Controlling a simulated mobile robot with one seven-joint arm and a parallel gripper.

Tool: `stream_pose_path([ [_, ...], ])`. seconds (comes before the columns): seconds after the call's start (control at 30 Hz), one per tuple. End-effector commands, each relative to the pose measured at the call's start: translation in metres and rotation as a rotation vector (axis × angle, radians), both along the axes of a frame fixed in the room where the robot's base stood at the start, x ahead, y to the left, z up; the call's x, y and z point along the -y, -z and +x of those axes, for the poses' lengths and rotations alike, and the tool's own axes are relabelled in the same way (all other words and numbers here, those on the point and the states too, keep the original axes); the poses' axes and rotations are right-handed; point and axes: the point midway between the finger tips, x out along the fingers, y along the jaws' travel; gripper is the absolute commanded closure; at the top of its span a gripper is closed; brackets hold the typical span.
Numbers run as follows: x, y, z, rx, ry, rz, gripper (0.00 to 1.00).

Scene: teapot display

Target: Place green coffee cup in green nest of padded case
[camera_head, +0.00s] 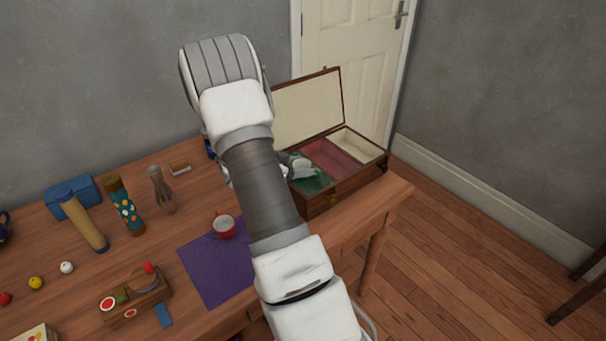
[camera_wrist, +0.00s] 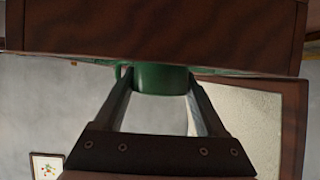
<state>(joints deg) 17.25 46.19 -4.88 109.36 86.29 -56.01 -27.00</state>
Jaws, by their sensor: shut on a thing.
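The padded case (camera_head: 345,188) stands open on the right part of the table, lid raised at the back. It has a green nest (camera_head: 318,184) at the left, a red one in the middle and a cream one at the right. My gripper (camera_head: 300,168) is at the green nest, partly hidden by my arm. In the wrist view, my gripper (camera_wrist: 160,72) is shut on the green coffee cup (camera_wrist: 160,84), beside the case's wooden wall (camera_wrist: 160,30), which hides part of the cup. I cannot tell whether the cup touches the nest floor.
A red cup (camera_head: 223,228) stands on a purple mat (camera_head: 205,270) left of my arm. A glass vessel (camera_head: 160,190), a patterned cylinder (camera_head: 124,206), a blue box (camera_head: 73,194) and small balls stand further left.

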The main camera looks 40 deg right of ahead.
Motion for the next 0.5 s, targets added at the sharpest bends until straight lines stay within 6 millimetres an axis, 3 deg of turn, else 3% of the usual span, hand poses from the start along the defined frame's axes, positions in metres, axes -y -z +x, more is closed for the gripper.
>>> stream_pose_path([
  [0.03,0.000,0.012,-0.001,-0.003,0.001,0.001,0.83],
  [0.13,0.000,0.025,-0.001,-0.001,0.000,0.002,0.83],
  [0.5,0.000,0.028,0.000,0.000,0.000,0.001,0.83],
])
